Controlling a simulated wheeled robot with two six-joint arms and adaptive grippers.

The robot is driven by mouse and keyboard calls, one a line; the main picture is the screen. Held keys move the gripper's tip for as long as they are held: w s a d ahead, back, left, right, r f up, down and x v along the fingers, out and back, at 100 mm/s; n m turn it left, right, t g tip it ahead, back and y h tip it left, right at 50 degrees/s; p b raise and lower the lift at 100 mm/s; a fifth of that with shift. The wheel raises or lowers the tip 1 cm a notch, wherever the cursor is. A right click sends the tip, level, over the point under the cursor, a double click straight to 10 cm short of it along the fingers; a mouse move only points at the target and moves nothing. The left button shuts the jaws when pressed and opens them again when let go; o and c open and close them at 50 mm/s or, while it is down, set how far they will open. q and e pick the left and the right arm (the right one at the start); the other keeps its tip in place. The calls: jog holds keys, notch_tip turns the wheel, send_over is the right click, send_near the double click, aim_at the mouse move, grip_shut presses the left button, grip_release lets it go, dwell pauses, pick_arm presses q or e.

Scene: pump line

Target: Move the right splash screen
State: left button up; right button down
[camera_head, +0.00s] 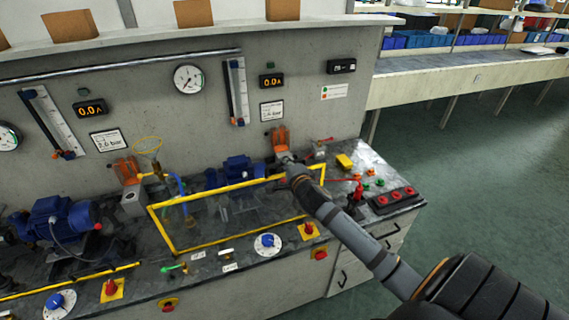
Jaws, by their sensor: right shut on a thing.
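The right splash screen (215,190) is a clear panel in a yellow frame, tilted over the right part of the pump bench. My right gripper (287,172) is at its upper rail, right of the middle, and is shut on it. The arm hides part of the frame's right side, and the fingertips are small and hard to make out. A second yellow rail (75,282) shows at the lower left of the bench. My left gripper is not in view.
Blue pumps (55,220), an orange-topped fitting (128,172) and a blue hose (180,185) stand behind and left of the screen. Dials (267,243) and red knobs line the front edge. A red-button box (394,200) sits at the right end. Open floor lies right.

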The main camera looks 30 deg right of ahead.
jog(key=shift+r, duration=0.25)
jog(key=c, duration=1.5)
grip_release()
jog(key=shift+s, duration=0.15)
jog(key=shift+o, duration=0.3)
jog(key=shift+s+r, duration=0.1)
jog(key=v, duration=0.7)
jog(key=shift+s, duration=0.2)
